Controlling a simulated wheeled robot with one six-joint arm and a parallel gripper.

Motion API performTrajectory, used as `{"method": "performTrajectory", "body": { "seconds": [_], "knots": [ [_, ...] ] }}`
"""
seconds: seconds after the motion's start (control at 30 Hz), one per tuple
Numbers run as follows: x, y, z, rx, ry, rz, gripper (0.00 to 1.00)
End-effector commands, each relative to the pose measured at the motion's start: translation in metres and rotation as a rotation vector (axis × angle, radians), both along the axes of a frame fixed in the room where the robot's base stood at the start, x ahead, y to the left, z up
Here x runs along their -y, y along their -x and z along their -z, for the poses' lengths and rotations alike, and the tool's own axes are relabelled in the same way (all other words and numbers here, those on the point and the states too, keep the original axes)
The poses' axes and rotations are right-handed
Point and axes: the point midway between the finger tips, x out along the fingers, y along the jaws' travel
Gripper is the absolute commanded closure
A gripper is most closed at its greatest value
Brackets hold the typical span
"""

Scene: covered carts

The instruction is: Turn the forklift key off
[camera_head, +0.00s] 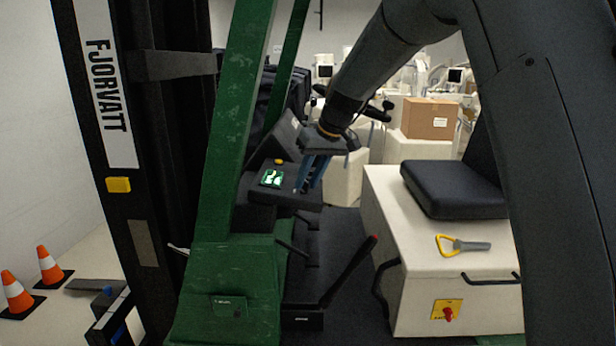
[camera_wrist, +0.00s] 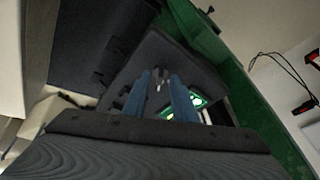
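The forklift's dark console (camera_head: 262,190) has a lit green display (camera_head: 271,178) and a yellow button (camera_head: 279,161). My gripper (camera_head: 301,188) reaches down over the console's right part, its blue fingers pointing at the panel. In the wrist view, my gripper (camera_wrist: 159,80) has its two blue fingers apart. A small grey metallic piece, which looks like the key (camera_wrist: 160,80), shows between the fingertips, with gaps that look free on both sides. Its exact turn angle is too small to tell. The display (camera_wrist: 197,102) is partly hidden behind the right finger in the wrist view.
A green post (camera_head: 232,120) stands left of the console. A black seat (camera_head: 455,188) on a cream base (camera_head: 400,215) is at the right, with a yellow-handled tool (camera_head: 462,244) and a red switch (camera_head: 447,311). A red-tipped lever (camera_head: 350,270) rises below the console. Cones (camera_head: 15,294) stand at left.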

Motion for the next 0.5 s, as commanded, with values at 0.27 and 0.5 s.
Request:
{"method": "performTrajectory", "body": {
  "seconds": [0.27, 0.5],
  "knots": [
    [-0.0012, -0.0012, 0.0034, 0.001, 0.0, 0.001, 0.75],
    [-0.0012, -0.0011, 0.0033, 0.001, 0.0, 0.001, 1.0]
  ]
}}
